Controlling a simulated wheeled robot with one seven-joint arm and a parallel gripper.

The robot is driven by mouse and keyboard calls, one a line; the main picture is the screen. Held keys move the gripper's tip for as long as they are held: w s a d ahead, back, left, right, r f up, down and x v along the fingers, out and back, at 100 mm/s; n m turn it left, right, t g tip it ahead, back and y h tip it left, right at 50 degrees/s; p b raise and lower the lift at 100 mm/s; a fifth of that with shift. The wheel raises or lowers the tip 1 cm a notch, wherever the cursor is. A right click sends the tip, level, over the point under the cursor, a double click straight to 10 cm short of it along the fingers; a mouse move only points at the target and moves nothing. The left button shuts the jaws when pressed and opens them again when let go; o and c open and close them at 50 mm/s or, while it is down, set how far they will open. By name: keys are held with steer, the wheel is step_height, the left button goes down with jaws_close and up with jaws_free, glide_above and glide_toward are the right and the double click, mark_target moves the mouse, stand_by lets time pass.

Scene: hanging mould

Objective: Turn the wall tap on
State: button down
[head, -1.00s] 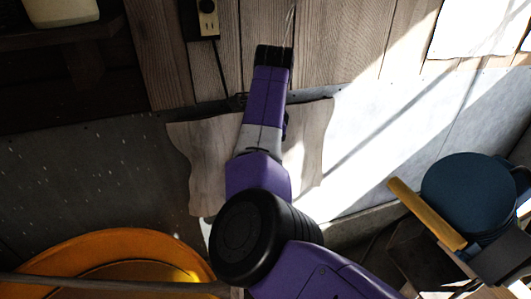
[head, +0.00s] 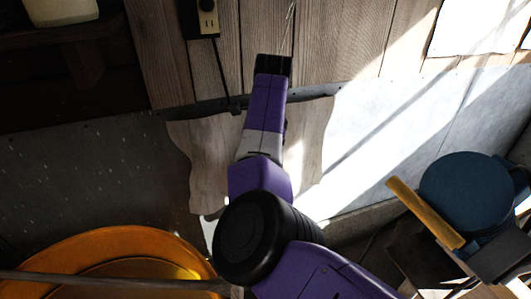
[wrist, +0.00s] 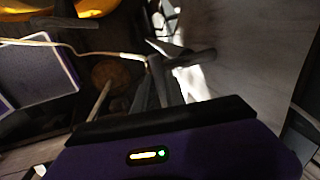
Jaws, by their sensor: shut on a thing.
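My gripper (head: 273,64) is at the wall, at the far end of my purple arm. In the head view my wrist hides its fingertips and the wall tap. In the wrist view the dark fingers (wrist: 160,85) are close together around a dark, bar-like piece (wrist: 192,59), apparently part of the wall tap. The picture is too dark there to show the tap's full shape or how far its handle is turned.
A socket box (head: 207,20) with a hanging cord is on the plank wall. An orange round tub (head: 100,245) is at the lower left. A blue round object (head: 468,190) and a yellow bar (head: 425,212) are at the right. A thin pale line (wrist: 85,49) crosses the wrist view.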

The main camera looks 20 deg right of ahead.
steer(key=shift+r+n+p, duration=0.1)
steer(key=shift+n+p, duration=0.2)
steer(key=n+p, duration=0.2)
steer(key=shift+d+r+n+y+p, duration=0.1)
steer(key=shift+n+y+p, duration=0.2)
steer(key=shift+n+p, duration=0.1)
steer(key=n+y+p, duration=0.1)
steer(key=n+p, duration=0.2)
steer(key=n, duration=0.2)
steer(key=shift+d+g, duration=0.1)
steer(key=shift+g, duration=0.2)
steer(key=n+p, duration=0.1)
steer(key=n, duration=0.4)
steer(key=shift+f+g, duration=0.2)
steer(key=shift+g, duration=0.2)
steer(key=shift+d+n+g+y+b, duration=0.15)
steer(key=shift+n+b, duration=0.3)
steer(key=shift+n, duration=0.65)
steer(key=shift+a+n+g+y+b, duration=0.15)
steer(key=shift+n+g+b, duration=0.2)
steer(key=shift+n, duration=0.75)
steer(key=shift+d, duration=0.1)
steer(key=c, duration=1.4)
jaws_free()
